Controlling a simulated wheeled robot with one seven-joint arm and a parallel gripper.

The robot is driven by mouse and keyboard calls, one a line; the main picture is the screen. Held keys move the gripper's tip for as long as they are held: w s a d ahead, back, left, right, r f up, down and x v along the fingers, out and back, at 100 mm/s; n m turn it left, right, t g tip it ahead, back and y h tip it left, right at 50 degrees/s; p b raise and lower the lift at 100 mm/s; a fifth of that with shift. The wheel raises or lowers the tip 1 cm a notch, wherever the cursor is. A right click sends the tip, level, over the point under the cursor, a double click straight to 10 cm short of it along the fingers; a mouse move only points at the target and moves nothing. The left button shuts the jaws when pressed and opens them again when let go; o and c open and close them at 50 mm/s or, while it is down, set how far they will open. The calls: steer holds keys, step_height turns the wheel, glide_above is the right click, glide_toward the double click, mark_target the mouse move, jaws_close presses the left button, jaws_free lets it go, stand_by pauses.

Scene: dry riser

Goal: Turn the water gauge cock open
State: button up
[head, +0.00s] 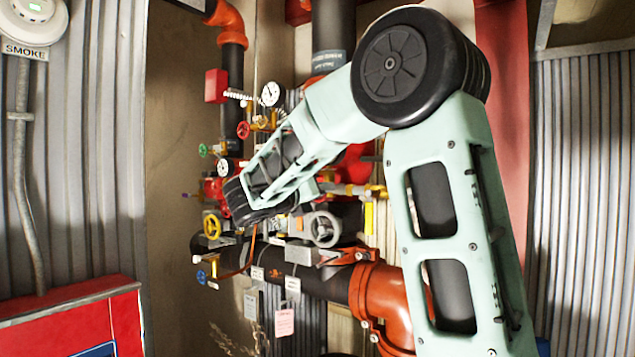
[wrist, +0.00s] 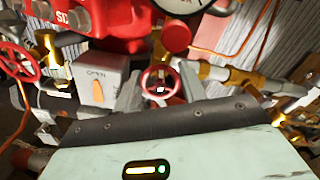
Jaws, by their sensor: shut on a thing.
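In the wrist view, my gripper (wrist: 161,88) has its two grey fingers on either side of a small red handwheel (wrist: 160,74), and it is shut on that wheel. The wheel faces the camera, and its lower part sits low between the fingers. I take it for the gauge cock's handle, but no label on it can be read. A dial gauge (wrist: 185,5) shows partly at the top edge. In the head view, my own arm covers the fingertips and the held wheel.
A grey box marked OPEN with an orange pointer (wrist: 97,86) stands close left of the fingers. A larger red handwheel (wrist: 17,62) is further left. Brass piping (wrist: 225,74) runs close right.

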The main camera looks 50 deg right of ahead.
steer(key=shift+n+p, duration=0.7)
steer(key=shift+n, duration=0.1)
steer(key=o, duration=1)
steer(key=shift+s+a+b, duration=0.2)
steer(key=shift+a+b, duration=0.95)
steer(key=shift+a, duration=1.75)
steer(key=shift+s+a+b, duration=0.25)
steer(key=shift+a+b, duration=0.95)
steer(key=shift+a, duration=1.7)
steer(key=shift+s+a+b, duration=0.2)
steer(key=shift+a+b, duration=0.95)
steer(key=shift+a, duration=1.75)
